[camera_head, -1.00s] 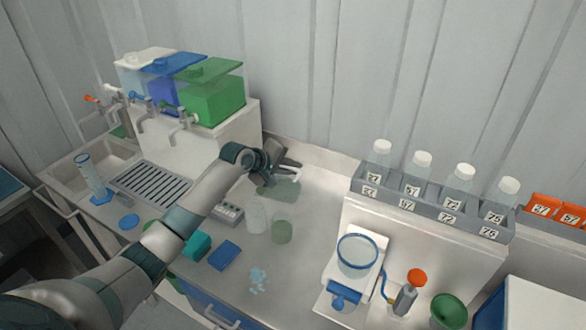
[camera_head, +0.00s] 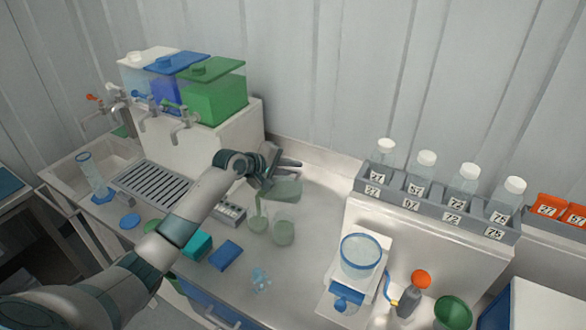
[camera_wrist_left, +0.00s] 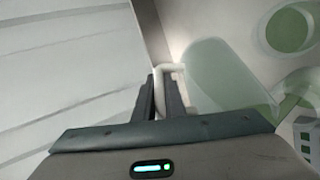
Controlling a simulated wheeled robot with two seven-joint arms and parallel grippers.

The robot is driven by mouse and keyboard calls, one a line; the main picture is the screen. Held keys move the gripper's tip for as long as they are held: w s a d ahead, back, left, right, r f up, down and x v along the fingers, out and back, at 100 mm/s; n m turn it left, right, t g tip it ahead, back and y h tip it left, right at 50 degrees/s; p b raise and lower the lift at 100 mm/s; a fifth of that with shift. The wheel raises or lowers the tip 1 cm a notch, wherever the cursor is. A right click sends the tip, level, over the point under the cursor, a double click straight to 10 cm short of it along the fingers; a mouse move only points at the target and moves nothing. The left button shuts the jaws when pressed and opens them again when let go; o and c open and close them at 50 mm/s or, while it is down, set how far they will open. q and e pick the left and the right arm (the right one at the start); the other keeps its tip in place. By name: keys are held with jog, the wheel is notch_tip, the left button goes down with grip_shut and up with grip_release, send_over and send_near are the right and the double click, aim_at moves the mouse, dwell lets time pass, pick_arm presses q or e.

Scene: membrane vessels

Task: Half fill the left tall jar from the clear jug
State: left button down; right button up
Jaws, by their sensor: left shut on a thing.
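The clear jug (camera_head: 287,190) is tilted well over, with green liquid in it. My left gripper (camera_head: 272,172) is shut on its handle. A green stream runs from the jug into the left tall jar (camera_head: 258,224), which stands upright on the bench with green liquid low in it. The other jar (camera_head: 284,233) stands close on its right and also holds green liquid. The left wrist view shows the pale handle between my fingers (camera_wrist_left: 165,92), the jug wall (camera_wrist_left: 222,72) beside them and round jar mouths at the right. My right gripper is out of view.
A keypad box (camera_head: 231,213), a teal block (camera_head: 198,245) and a blue block (camera_head: 225,255) lie left of the jars. Small clear pieces (camera_head: 260,281) lie in front. A scale with a blue-rimmed dish (camera_head: 360,256) stands right. A bottle rack (camera_head: 435,210) is behind it.

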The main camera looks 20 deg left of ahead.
pick_arm(q)
jog(key=shift+r, duration=0.1)
dwell(0.7)
jog(key=shift+s+a+r+t+h+b, duration=0.25)
jog(key=shift+a+t+h+b, duration=0.2)
jog(key=shift+b, duration=0.4)
dwell(0.4)
jog(key=shift+d, duration=0.1)
jog(key=p, duration=0.4)
jog(key=shift+w+d+r+g+y, duration=0.2)
jog(key=shift+d+r+g+y, duration=0.05)
jog(key=shift+y, duration=0.1)
jog(key=shift+w+d+f+g, duration=0.15)
jog(key=shift+d+g, duration=0.1)
jog(key=shift+g, duration=0.15)
jog(key=shift+w+d+f+g+y, duration=0.3)
jog(key=shift+f+g+y, duration=0.1)
jog(key=shift+f+y, duration=0.2)
jog(key=shift+s+r, duration=0.1)
jog(key=shift+r, duration=0.05)
